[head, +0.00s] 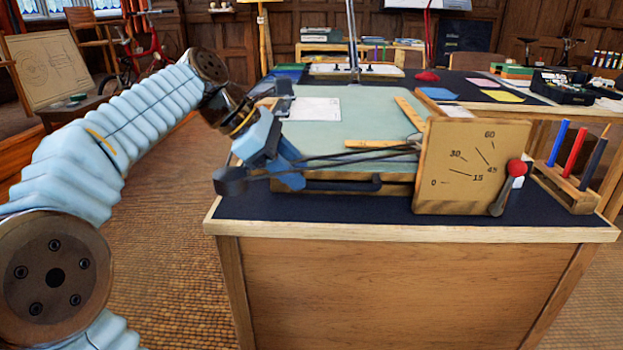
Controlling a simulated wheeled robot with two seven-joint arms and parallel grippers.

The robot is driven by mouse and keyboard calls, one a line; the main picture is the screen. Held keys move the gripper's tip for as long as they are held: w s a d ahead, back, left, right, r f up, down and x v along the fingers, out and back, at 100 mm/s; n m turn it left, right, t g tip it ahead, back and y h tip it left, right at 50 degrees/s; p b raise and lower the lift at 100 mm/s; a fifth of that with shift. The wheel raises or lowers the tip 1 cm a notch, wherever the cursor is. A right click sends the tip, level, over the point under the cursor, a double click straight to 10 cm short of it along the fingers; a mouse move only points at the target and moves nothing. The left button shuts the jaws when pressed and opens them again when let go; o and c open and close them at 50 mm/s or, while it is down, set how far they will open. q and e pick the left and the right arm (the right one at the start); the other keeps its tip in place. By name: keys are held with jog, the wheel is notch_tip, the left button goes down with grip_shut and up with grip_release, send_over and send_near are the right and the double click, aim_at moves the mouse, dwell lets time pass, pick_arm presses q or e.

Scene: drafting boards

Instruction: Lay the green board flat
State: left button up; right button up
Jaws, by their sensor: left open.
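The green board (360,118) is a pale green drafting surface on the near desk. Its exact tilt is hard to tell from here. A wooden angle plate (455,190) marked 0 to 60 stands at its near right corner. A lever with a red knob (516,168) is beside the plate. My left gripper (285,155) is open at the board's near left corner, with its blue and black parts over the edge. Whether it touches the board cannot be told. Dark thin rods cross the board's near edge. My right gripper is not in view.
A white sheet (314,109) and wooden rulers (410,113) lie on the board. A wooden rack (568,188) with blue, red and dark tubes stands at right.

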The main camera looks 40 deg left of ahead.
pick_arm(q)
jog(key=p+v, duration=0.1)
jog(key=v, duration=0.6)
jog(key=shift+s, duration=0.15)
